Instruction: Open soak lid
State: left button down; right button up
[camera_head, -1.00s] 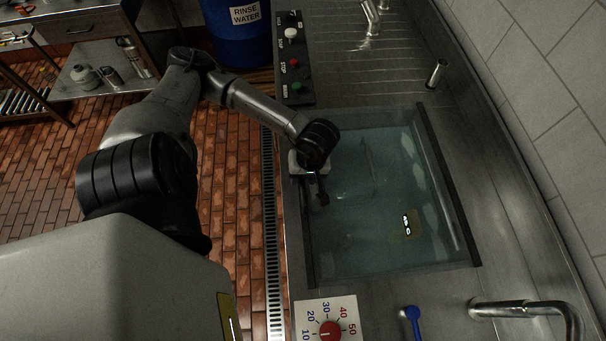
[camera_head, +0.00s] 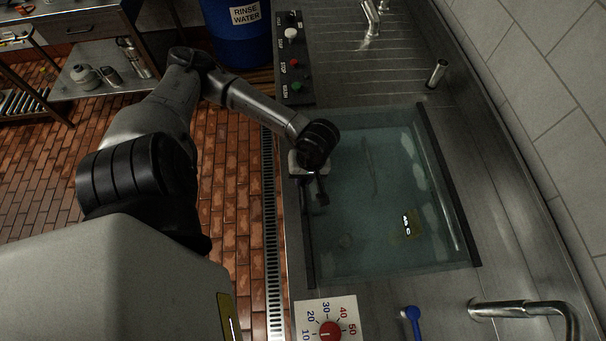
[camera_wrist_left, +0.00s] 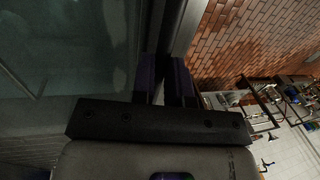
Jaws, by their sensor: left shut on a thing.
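The soak lid (camera_head: 385,225) looks like a clear, glassy panel over the sunken soak tank, with a dark strip (camera_head: 446,185) along its right side. A small yellow label with dark marks (camera_head: 411,224) shows through or on it. My left gripper (camera_head: 320,193) is at the lid's left edge, near its upper left part. In the left wrist view its two fingers (camera_wrist_left: 167,80) are shut on a dark edge or bar, which I take to be part of the lid. The exact grip is hidden by the fingers. My right gripper is in neither view.
A dial with a red knob (camera_head: 330,331) and a blue lever (camera_head: 412,322) are in front of the tank. A curved tap (camera_head: 525,308) is at the right front. A button panel (camera_head: 294,60) and a blue rinse water barrel (camera_head: 238,35) stand behind.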

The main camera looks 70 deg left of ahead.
pick_arm(q)
jog(key=w+d+r+p, duration=0.1)
jog(key=w+r+p, duration=0.4)
jog(key=r, duration=0.7)
jog(key=w+d+r+p, duration=0.1)
jog(key=w+r+p, duration=0.4)
jog(key=r, duration=0.7)
jog(key=shift+w+d, duration=0.15)
jog(key=shift+w, duration=0.5)
jog(key=c, duration=1.3)
grip_release()
jog(key=shift+w+d, duration=0.1)
jog(key=shift+o, duration=0.9)
jog(key=shift+w+r, duration=0.1)
jog(key=shift+w, duration=0.15)
jog(key=shift+s, duration=0.1)
